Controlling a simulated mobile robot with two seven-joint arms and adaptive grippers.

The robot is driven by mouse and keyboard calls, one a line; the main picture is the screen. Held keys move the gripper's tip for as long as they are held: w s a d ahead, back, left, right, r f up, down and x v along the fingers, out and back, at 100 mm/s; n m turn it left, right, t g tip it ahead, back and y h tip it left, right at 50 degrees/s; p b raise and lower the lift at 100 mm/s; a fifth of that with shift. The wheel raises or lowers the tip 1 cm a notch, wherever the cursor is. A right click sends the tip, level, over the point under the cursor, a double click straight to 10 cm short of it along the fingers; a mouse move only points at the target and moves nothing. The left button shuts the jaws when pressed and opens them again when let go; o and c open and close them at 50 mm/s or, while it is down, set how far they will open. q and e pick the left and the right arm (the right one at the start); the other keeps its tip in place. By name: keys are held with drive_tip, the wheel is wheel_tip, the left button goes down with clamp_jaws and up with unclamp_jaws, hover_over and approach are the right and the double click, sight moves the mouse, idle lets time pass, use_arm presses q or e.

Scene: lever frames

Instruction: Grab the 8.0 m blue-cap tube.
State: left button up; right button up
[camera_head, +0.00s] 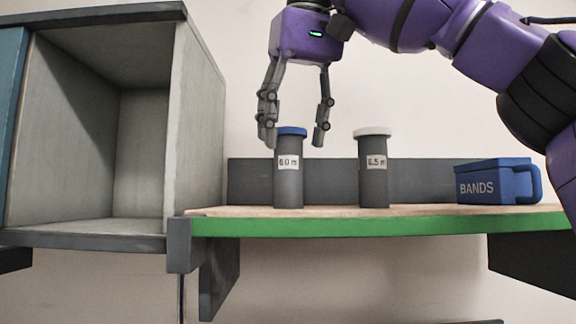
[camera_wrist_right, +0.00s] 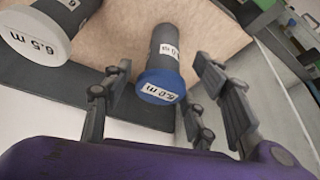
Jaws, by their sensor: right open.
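The blue-cap tube (camera_head: 289,185) is a grey cylinder standing upright on the shelf. Its small label is hard to read, 8.0 m or 6.0 m. My right gripper (camera_head: 295,142) is above it, open and pointing down, with its fingertips on either side of the blue cap. In the right wrist view, the blue cap (camera_wrist_right: 160,88) shows between the spread fingers (camera_wrist_right: 165,75), with no clear contact. A white-cap tube (camera_head: 373,180) marked 6.5 m stands to the right; it also shows in the right wrist view (camera_wrist_right: 38,32). My left gripper is not in view.
The shelf (camera_head: 420,220) has a green front edge and a dark low back board (camera_head: 420,172). A blue BANDS box (camera_head: 490,184) sits at its right end. An empty open cabinet (camera_head: 195,130) stands at left. The shelf between the white-cap tube and the box is clear.

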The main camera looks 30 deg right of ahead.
sight(289, 157)
drive_tip(key=x, duration=0.3)
drive_tip(key=shift+w+a+f, duration=0.1)
drive_tip(key=shift+a+f, duration=0.05)
drive_tip(key=shift+f, duration=0.15)
drive_tip(key=shift+w+f, duration=0.25)
drive_tip(key=shift+f, duration=0.25)
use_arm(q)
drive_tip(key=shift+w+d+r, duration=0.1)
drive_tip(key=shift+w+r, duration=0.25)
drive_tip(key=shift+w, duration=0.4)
use_arm(e)
drive_tip(key=shift+c, duration=1.4)
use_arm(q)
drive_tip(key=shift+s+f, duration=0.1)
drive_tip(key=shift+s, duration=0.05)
use_arm(e)
drive_tip(key=c, duration=1)
